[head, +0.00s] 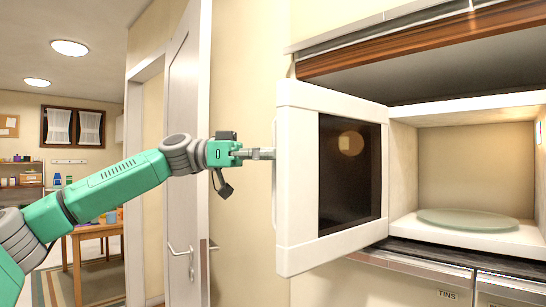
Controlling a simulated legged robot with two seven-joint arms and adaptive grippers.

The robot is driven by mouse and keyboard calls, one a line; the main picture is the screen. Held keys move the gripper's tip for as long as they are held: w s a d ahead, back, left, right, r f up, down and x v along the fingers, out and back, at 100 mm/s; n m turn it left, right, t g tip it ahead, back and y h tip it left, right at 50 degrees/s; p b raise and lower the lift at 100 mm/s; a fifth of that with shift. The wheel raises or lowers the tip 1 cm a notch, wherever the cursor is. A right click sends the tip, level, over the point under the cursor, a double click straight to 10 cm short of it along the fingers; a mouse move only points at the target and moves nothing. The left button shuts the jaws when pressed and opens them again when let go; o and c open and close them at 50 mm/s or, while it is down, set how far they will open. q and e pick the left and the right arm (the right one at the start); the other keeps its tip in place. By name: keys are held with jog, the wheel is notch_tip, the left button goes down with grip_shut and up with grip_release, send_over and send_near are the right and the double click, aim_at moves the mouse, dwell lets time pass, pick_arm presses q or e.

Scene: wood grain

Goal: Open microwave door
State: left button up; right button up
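The microwave door (297,190) is a white frame with a dark window, swung open to the left of the microwave's lit cavity. A thin vertical handle (275,195) runs along the door's outer left side. My green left arm reaches in from the left. My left gripper (266,153) is at the upper part of the handle, its grey fingertips meeting it in the picture. The fingers show edge-on, so I cannot tell whether they close around the handle. The microwave (465,243) shows its bare interior with a round glass plate (467,219). My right gripper is out of view.
A wooden shelf edge (420,45) runs above the microwave. Drawers, one labelled TINS (420,284), lie below. A white room door (188,150) stands behind my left arm. A wooden table (98,232) is farther back at left.

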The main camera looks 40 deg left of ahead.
pick_arm(q)
jog(key=v, duration=1.2)
jog(key=shift+s, duration=0.1)
